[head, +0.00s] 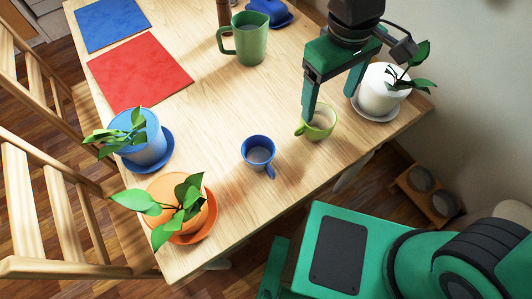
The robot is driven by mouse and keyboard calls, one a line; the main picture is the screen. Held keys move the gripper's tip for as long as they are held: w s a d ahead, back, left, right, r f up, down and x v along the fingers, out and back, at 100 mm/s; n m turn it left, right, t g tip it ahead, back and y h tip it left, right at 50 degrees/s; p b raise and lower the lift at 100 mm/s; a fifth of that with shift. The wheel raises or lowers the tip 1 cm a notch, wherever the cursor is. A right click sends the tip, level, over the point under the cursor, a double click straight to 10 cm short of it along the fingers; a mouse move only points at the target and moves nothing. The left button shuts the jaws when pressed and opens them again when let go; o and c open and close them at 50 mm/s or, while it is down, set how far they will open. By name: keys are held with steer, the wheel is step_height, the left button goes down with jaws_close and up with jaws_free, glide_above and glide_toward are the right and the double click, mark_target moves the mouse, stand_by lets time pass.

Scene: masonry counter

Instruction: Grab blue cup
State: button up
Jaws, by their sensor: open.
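The blue cup (258,153) stands upright on the wooden table near its front edge, with its handle toward the lower right. My gripper (332,106) is open and points down to the right of the blue cup. It is over or beside a light green cup (317,123), and one finger overlaps that cup in the picture. I cannot tell whether the finger touches it. The blue cup is apart from my gripper and fully visible.
Potted plants stand in a blue pot (145,144), an orange pot (182,205) and a white pot (378,92). A green pitcher (251,42) stands at the back. Red (138,70) and blue (110,22) mats lie left. The table middle (215,108) is clear.

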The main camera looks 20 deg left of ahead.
steer(key=s+a+f+n, duration=0.2)
steer(key=s+a+n, duration=0.2)
steer(key=s+a, duration=0.7)
glide_above(260, 152)
steer(key=s+d, duration=0.1)
steer(key=s, duration=0.2)
steer(key=shift+w+f, duration=0.15)
steer(key=shift+f, duration=2.6)
steer(key=shift+w+f, duration=0.1)
steer(key=shift+f, duration=2.6)
steer(key=c, duration=1.3)
